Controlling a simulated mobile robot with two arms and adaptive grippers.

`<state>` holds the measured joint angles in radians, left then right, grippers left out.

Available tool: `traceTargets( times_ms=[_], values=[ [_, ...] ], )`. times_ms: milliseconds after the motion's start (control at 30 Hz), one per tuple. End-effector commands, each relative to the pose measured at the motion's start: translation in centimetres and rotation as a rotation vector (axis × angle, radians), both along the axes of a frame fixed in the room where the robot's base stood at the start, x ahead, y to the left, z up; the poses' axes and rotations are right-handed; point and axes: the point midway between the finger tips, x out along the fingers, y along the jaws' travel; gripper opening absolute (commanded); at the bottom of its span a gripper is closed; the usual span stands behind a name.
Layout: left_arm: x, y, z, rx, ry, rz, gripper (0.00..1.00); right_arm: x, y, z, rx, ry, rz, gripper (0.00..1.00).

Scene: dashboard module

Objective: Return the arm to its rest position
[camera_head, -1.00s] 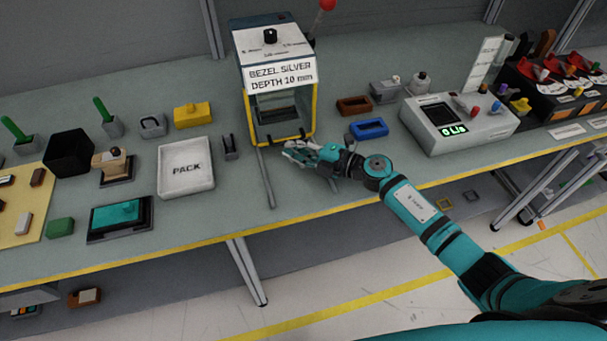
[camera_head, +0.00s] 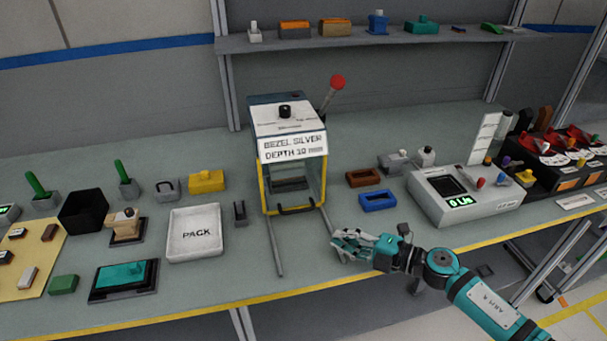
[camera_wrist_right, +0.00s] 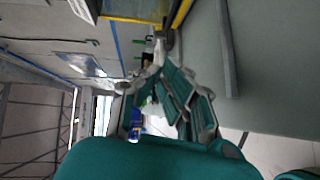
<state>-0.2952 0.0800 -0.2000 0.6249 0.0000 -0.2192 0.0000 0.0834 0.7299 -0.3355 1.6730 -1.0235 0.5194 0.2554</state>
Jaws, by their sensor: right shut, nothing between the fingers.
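My right gripper (camera_head: 336,240) is shut and empty, over the front part of the bench, just in front of and to the right of the yellow-framed press (camera_head: 261,190). Its teal arm comes in from the lower right. In the wrist view the fingers of my right gripper (camera_wrist_right: 160,68) come together with nothing between them. The press carries a label reading "BEZEL SILVER DEPTH 10 mm" and a red-knobbed lever (camera_head: 336,83). My left gripper is not in view.
Two grey rails (camera_head: 274,248) run forward from the press. Right of it lie a blue frame (camera_head: 378,207), a brown frame (camera_head: 362,184) and a grey tester (camera_head: 430,205). The white PACK tray (camera_head: 185,252) is at left. A shelf (camera_head: 380,40) hangs behind.

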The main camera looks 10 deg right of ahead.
Motion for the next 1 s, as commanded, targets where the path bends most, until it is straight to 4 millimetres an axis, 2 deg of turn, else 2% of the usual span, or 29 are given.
traceTargets(
  times_ms=[133,233,367,467,567,600,733,833,1000],
  values=[
    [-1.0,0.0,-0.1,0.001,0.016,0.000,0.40,0.1,0.3,0.5,0.035,-0.006,-0.034,0.00],
    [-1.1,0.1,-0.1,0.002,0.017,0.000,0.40,0.4,0.7,1.7,0.147,-0.008,-0.152,0.00],
    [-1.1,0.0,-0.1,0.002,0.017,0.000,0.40,0.1,-0.4,3.0,0.378,0.058,-0.447,0.00],
    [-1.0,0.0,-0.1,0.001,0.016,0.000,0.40,-1.6,-2.7,1.8,0.539,0.198,-0.719,0.00],
    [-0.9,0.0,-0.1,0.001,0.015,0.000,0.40,-5.0,-4.5,-1.3,0.647,0.404,-0.978,0.00],
    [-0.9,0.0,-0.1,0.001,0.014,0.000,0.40,-6.8,-4.9,-2.6,0.674,0.496,-1.065,0.00],
    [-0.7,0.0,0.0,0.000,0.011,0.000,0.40,-12.4,-4.9,-6.2,0.704,0.764,-1.267,0.00],
    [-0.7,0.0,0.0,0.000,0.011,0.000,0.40,-15.9,-4.3,-7.7,0.698,0.922,-1.355,0.00],
    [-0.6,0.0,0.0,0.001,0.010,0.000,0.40,-21.1,-2.9,-9.1,0.668,1.139,-1.443,0.00]
  ],
)
